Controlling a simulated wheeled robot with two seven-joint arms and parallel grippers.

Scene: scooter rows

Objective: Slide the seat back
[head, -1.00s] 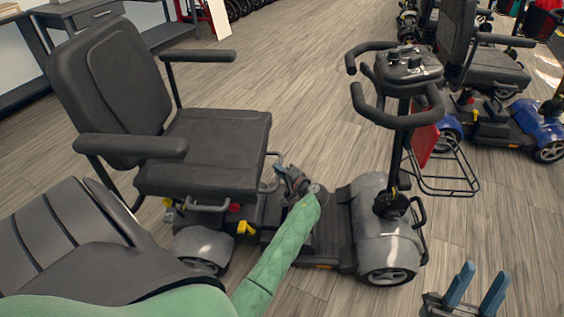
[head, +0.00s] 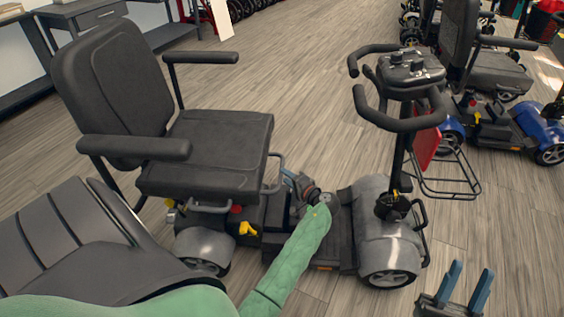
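The scooter's black padded seat (head: 215,145) has a tall backrest (head: 115,85) and two armrests. It sits on the scooter's rear, facing the steering column on the right. A grey bar handle (head: 274,176) sticks out below the seat's front edge. My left gripper (head: 287,174) is at the end of the green arm, beside this bar. Its fingers are small and partly hidden, so I cannot tell if they touch or grip the bar. My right gripper (head: 467,281) is at the lower right, with two blue fingers apart and nothing between them.
The steering column with handlebars (head: 408,70) stands right of the seat, above the grey front housing (head: 375,215). A yellow lever (head: 247,229) is low under the seat. Another scooter (head: 535,120) with blue fenders stands at the upper right. Wood floor is open behind.

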